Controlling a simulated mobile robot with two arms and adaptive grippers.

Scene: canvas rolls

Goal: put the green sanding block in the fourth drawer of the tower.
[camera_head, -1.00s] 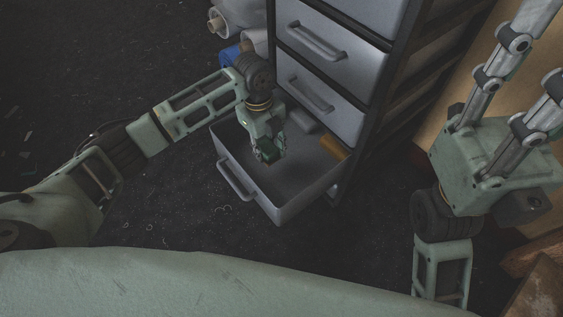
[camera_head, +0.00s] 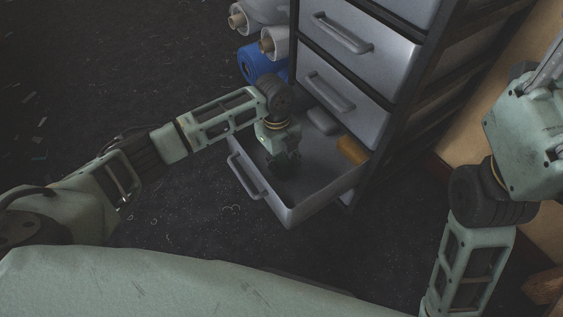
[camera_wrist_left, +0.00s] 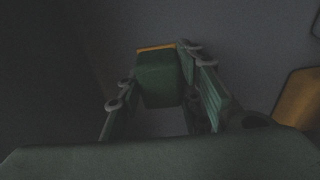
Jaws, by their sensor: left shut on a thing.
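The green sanding block (camera_wrist_left: 160,80) is between the fingers of my left gripper (camera_wrist_left: 160,90) in the left wrist view, which is shut on it. In the head view my left gripper (camera_head: 284,160) points down inside the open bottom drawer (camera_head: 292,214) of the grey drawer tower (camera_head: 384,52). The block is dark and hard to make out there. I cannot tell whether it touches the drawer floor. My right arm shows at the right of the head view, but its fingertips cannot be made out.
An orange-yellow block (camera_head: 352,150) and a grey block (camera_head: 322,121) lie at the back of the open drawer. The drawers above are closed. White rolls (camera_head: 275,42) and a blue roll (camera_head: 260,62) lie left of the tower.

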